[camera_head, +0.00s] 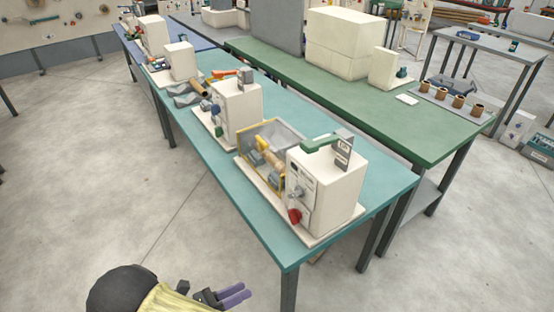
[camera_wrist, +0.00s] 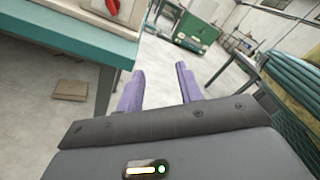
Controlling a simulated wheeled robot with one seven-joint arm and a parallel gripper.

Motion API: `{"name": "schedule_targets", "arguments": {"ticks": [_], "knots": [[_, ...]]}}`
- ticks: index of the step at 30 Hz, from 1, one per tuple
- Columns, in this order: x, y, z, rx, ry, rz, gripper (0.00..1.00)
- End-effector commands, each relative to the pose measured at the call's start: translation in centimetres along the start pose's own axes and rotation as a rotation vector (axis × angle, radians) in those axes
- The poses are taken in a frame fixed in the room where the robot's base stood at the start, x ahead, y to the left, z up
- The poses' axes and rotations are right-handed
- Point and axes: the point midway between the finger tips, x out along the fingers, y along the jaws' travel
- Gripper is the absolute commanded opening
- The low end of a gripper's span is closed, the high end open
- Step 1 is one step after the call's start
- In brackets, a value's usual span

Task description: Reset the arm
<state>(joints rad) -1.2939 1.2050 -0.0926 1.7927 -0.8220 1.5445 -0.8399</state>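My gripper (camera_head: 234,293) is at the bottom of the head view, over the concrete floor and in front of the teal table (camera_head: 262,215). In the wrist view its two purple fingers (camera_wrist: 160,88) stand apart with nothing between them. The gripper is clear of the table and touches nothing that I can see. The spiral winder (camera_head: 330,190), a cream box with a red knob and a yellow-framed guard, stands on the near end of the teal table. Part of it, with the red knob, shows at the top left of the wrist view (camera_wrist: 112,10).
More cream machines (camera_head: 236,112) stand farther back on the teal table. A green table (camera_head: 390,110) beyond holds large cream boxes and several brown cylinders (camera_head: 458,101). The floor (camera_head: 130,210) left of the teal table is free. A flat brown piece (camera_wrist: 70,90) lies under the table.

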Motion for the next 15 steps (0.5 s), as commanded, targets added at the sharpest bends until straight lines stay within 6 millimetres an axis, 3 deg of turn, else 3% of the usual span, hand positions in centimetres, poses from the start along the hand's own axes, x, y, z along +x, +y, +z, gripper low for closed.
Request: {"name": "schedule_targets", "arguments": {"ticks": [15], "knots": [[6.6, -3.3, 1.9, 0.270, 0.457, -0.115, 0.36]]}}
